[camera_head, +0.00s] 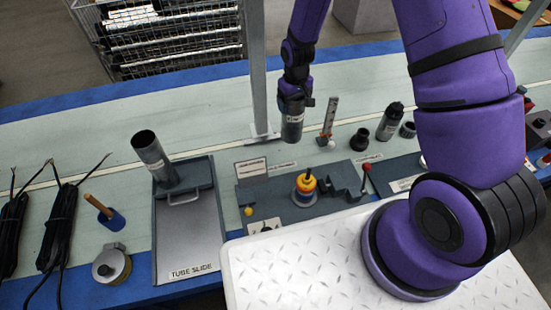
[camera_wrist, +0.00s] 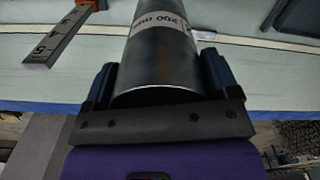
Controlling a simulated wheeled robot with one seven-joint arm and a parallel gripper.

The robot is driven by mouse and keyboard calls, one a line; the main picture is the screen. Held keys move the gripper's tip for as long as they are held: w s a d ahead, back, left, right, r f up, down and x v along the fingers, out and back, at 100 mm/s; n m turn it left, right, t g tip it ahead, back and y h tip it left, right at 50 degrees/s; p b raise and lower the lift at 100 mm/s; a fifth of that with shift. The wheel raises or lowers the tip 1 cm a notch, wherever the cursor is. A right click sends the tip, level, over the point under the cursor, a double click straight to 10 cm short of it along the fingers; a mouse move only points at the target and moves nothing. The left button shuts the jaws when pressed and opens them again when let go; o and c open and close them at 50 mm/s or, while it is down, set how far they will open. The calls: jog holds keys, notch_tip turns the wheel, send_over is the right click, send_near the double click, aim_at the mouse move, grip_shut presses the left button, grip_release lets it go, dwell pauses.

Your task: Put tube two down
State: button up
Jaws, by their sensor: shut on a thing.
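A dark metal tube (camera_head: 292,126) with a white label band hangs roughly upright from my gripper (camera_head: 294,92). In the wrist view the tube (camera_wrist: 150,62) lies between the two dark fingers of my gripper (camera_wrist: 160,78), and its printed label faces the camera. My gripper is shut on the tube and holds it over the bench, left of a small upright ruler. I cannot tell how far its lower end is above the bench. A second dark tube (camera_head: 150,153) stands tilted at the top end of the tray marked TUBE SLIDE (camera_head: 184,244).
A grey fixture with a yellow and black part (camera_head: 305,184) and a red-knobbed lever (camera_head: 367,168) lies below the held tube. The ruler (camera_head: 329,118) stands close on its right. A dark bottle-like cylinder (camera_head: 389,122) is farther right. Pale bench shows left of the held tube.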

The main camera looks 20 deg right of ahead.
notch_tip(320, 180, down, 11)
jog(key=shift+f, duration=0.2)
dwell(0.5)
jog(key=o, duration=1)
jog(key=shift+f, duration=0.15)
notch_tip(320, 180, up, 13)
jog(key=shift+f, duration=0.2)
